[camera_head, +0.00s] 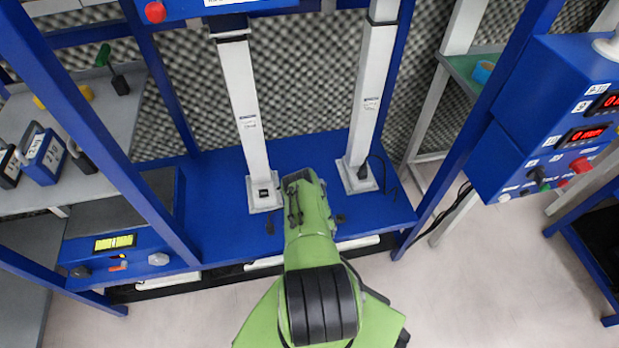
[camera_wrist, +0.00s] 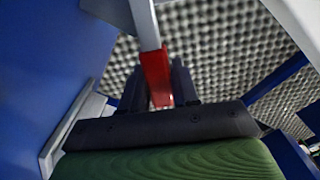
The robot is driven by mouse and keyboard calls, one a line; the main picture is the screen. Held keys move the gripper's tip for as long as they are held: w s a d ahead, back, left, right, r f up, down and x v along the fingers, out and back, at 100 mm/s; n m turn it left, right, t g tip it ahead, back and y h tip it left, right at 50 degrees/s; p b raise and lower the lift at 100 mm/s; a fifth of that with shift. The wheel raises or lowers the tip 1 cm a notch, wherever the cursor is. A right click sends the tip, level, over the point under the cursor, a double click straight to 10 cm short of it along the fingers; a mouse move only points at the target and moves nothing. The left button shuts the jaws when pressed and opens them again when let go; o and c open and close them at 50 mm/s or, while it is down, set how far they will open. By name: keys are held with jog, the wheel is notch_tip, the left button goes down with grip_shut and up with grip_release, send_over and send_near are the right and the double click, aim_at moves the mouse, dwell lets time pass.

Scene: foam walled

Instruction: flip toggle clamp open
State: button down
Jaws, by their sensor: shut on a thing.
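In the wrist view, a red handle (camera_wrist: 155,68) hangs at the end of a pale grey bar (camera_wrist: 144,22) that runs up out of the picture. It looks like the toggle clamp's lever. My gripper (camera_wrist: 160,80) has its dark fingers on either side of the red handle and is shut on it. The clamp's body and pivot cannot be made out. In the head view my green arm reaches to the blue frame's base, between two white posts, and hides the gripper and the handle.
The blue base (camera_head: 222,160) carries a left white post (camera_head: 243,110) and a right white post (camera_head: 370,95). A blue control box (camera_head: 545,115) stands at right. A grey shelf (camera_head: 120,140) with tools is at left. Grey foam (camera_head: 295,85) lines the back.

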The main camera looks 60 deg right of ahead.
jog(key=shift+s+d+m, duration=0.1)
jog(key=shift+m, duration=0.2)
jog(key=c, duration=0.9)
grip_release()
jog(key=shift+f, duration=0.1)
